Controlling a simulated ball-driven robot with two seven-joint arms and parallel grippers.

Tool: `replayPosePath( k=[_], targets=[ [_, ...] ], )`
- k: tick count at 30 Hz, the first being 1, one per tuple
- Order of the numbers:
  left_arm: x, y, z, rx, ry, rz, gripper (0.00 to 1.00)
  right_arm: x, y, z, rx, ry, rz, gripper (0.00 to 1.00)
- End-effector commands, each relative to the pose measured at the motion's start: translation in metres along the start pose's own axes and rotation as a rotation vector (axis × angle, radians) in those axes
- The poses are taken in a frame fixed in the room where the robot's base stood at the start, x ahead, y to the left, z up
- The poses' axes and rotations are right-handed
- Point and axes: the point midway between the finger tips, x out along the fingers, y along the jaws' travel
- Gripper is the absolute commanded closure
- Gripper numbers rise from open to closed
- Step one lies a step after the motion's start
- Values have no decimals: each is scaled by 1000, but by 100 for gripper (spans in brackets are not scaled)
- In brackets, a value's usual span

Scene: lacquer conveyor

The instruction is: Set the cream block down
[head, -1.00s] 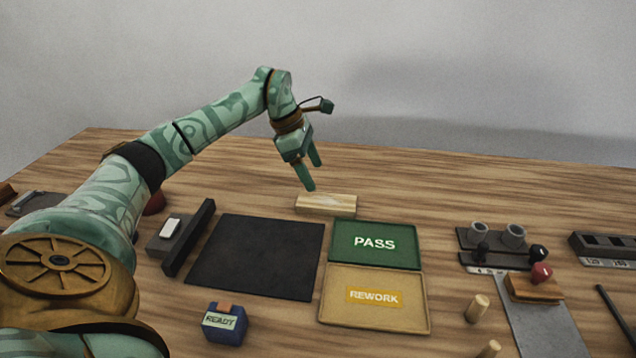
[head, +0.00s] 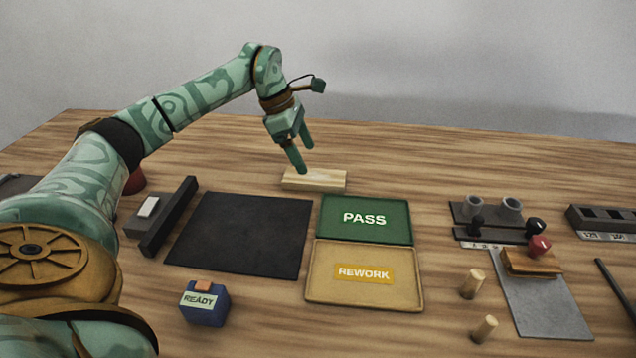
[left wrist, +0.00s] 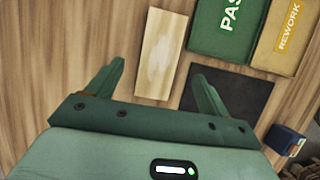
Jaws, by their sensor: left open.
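The cream block (head: 322,180) is a pale, flat wooden bar lying on the table behind the green PASS tray. It also shows in the left wrist view (left wrist: 160,55), with its near end between the two fingers in the picture. My left gripper (head: 305,161) is open, pointing down over the block's left part, with nothing held. In the left wrist view its green fingers (left wrist: 160,72) stand apart on either side of the block; contact cannot be told. My right gripper is not in view.
The PASS tray (head: 335,233) and REWORK tray (head: 320,290) lie in front of the block. A black mat (head: 240,235) is to their left, with a blue READY box (head: 205,303) near it. The table behind the block is clear.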

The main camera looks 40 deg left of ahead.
Motion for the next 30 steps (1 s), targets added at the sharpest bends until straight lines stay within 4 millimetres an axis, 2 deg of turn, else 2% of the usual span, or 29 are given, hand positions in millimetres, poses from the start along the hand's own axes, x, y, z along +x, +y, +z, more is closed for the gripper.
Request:
replayPosePath(
  k=[1,7,15,22,23,27,28,30],
  targets=[
    [7,0,-1,0,1,-2,20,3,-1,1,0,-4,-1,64],
    [19,0,-2,0,1,0,20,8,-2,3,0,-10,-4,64],
    [63,0,-5,0,2,-4,20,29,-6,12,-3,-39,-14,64],
    [61,0,-4,0,-1,2,20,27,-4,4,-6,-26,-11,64],
    [61,0,-4,0,-1,2,26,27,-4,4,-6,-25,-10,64],
    [61,0,-4,0,0,2,64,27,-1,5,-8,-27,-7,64],
    [61,0,-4,0,0,2,71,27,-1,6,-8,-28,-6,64],
    [61,0,-4,0,-1,2,75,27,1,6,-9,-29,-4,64]
  ],
)
